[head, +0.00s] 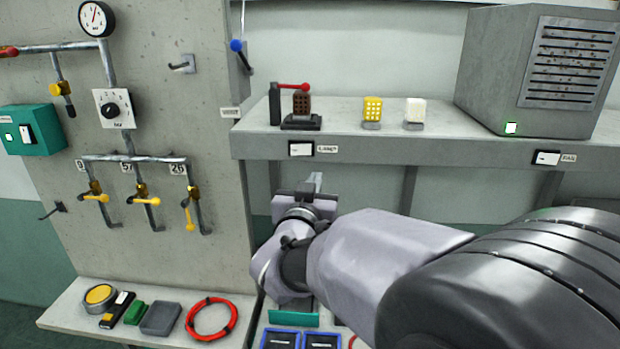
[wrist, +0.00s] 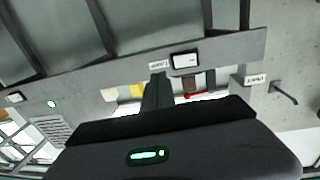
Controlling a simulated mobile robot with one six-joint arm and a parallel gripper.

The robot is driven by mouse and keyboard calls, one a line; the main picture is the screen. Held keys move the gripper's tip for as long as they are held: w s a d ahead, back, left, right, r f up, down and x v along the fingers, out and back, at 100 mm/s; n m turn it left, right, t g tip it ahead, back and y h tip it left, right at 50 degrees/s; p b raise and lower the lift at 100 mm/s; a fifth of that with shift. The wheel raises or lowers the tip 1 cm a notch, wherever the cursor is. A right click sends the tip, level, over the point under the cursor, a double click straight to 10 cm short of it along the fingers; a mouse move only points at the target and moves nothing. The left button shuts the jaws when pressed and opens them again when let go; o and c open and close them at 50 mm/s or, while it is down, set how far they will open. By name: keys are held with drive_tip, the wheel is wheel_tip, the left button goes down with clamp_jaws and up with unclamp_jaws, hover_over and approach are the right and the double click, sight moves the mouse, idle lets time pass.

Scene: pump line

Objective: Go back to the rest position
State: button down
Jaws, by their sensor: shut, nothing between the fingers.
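My gripper (head: 314,183) is in the middle of the head view, in front of and below the edge of the grey bench (head: 400,150). Its fingers are shut with nothing between them, and it touches nothing that I can see. In the wrist view the closed fingers (wrist: 155,92) show as a dark shape above the gripper body, with the bench seen upside down behind. The white lamp switch (head: 301,149) on the bench edge is above the gripper; it also shows in the wrist view (wrist: 185,60).
A red-handled press (head: 301,108), a yellow block (head: 372,109) and a white block (head: 415,111) stand on the bench, beside a grey fan box (head: 540,75). At left are pipes with yellow valves (head: 142,195). A low shelf (head: 75,312) holds a red cable ring (head: 211,336).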

drive_tip(key=s+d+f+m+g+y+b, duration=0.1)
drive_tip(key=s+d+f+g+b, duration=0.2)
drive_tip(key=s+f+b, duration=0.5)
drive_tip(key=s+d+f+g+y+b, duration=0.2)
drive_tip(key=s+d+f+g+b, duration=0.2)
drive_tip(key=s+f+b, duration=0.5)
drive_tip(key=s+d+f+m+g+y+b, duration=0.1)
drive_tip(key=s+d+f+g+b, duration=0.2)
drive_tip(key=s+f+b, duration=0.6)
drive_tip(key=s+f+g, duration=0.2)
drive_tip(key=s+f, duration=0.8)
drive_tip(key=f, duration=0.1)
drive_tip(key=shift+d+f+m+y, duration=0.3)
drive_tip(key=shift+f, duration=0.1)
drive_tip(key=shift+w, duration=0.1)
